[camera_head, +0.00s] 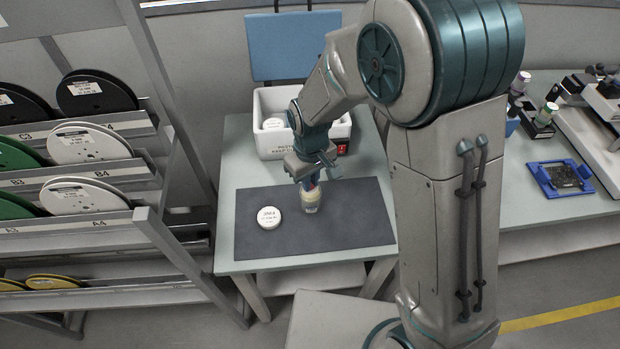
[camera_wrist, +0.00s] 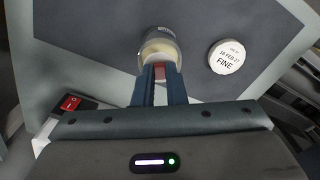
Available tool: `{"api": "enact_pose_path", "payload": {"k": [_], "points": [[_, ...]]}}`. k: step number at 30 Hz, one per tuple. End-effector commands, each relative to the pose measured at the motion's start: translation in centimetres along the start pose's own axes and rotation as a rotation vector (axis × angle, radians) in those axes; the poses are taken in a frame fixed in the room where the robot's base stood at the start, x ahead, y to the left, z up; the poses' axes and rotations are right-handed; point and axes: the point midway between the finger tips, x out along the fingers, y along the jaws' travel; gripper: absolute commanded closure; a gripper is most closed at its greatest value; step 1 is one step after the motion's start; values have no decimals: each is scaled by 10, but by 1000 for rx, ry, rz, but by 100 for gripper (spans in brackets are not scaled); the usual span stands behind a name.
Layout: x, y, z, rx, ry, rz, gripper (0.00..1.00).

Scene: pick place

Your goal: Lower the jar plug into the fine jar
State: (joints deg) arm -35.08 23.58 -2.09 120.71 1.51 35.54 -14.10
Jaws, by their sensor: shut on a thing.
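A small clear jar (camera_head: 311,207) stands on the dark mat, and it also shows in the wrist view (camera_wrist: 171,38). My gripper (camera_head: 310,184) is directly above it, pointing down, with its blue fingers (camera_wrist: 159,70) shut on a reddish piece, apparently the knob of the jar plug (camera_wrist: 159,71). A pale cream disc shows at the jar's mouth; I cannot tell whether it is the plug's body or the jar's contents, nor how deep the plug sits. A round white lid (camera_wrist: 226,58) marked "FINE" lies flat beside the jar, also visible in the head view (camera_head: 269,217).
The dark mat (camera_head: 355,225) is otherwise clear on a pale table (camera_head: 232,175). A white bin (camera_head: 272,153) with a white round item in it stands behind. A spool rack (camera_head: 165,120) is at left, and another bench (camera_head: 535,210) at right.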

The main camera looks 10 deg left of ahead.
Motion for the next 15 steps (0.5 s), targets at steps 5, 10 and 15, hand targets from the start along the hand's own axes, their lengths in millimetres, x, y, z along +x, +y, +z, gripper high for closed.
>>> {"api": "enact_pose_path", "payload": {"k": [5,10,15], "points": [[0,0,0,0,0,0,100],[0,0,0,0,0,0,100],[4,0,0,0,0,0,100]]}}
